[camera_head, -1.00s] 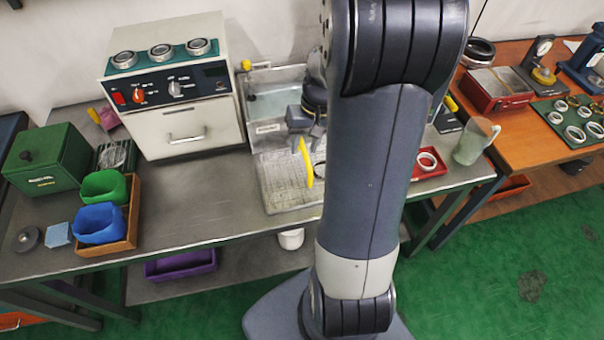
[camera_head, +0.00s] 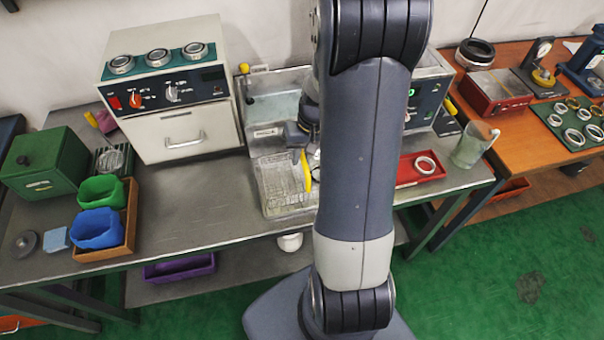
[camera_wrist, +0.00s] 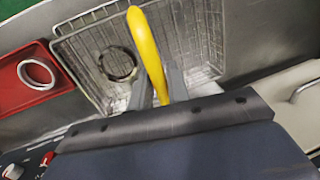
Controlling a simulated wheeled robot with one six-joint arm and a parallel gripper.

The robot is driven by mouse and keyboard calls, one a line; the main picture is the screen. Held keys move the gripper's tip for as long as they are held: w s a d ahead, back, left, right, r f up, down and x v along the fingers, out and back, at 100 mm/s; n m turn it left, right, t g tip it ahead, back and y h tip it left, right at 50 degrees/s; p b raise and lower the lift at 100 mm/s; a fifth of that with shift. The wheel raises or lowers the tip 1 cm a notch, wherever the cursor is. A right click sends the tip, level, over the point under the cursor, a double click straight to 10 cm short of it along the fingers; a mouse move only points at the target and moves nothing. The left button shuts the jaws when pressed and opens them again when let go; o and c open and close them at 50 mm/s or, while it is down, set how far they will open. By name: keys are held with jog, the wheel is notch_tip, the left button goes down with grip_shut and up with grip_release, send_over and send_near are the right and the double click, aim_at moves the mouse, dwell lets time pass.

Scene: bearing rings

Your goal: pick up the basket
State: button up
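The wire basket with a yellow handle stands in the metal sink unit at the middle of the bench. In the head view its yellow handle (camera_head: 308,174) shows below my gripper (camera_head: 304,157), and my arm hides much of the basket. The wrist view shows the wire basket (camera_wrist: 88,48) with a dark metal ring (camera_wrist: 117,64) inside it. The yellow handle (camera_wrist: 146,45) rises toward the camera and passes between the fingers of my gripper (camera_wrist: 160,88). One finger is on each side, close to the handle. Whether they press on it is not clear.
A red tray (camera_head: 404,177) holding a ring (camera_head: 425,165) lies to the right, beside a clear jug (camera_head: 474,145). A white oven-like unit (camera_head: 190,118) stands at the left. Further left are a wooden tray (camera_head: 130,225) with green and blue bins and a green box (camera_head: 45,165).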

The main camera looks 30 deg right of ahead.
grip_shut()
dwell(1.0)
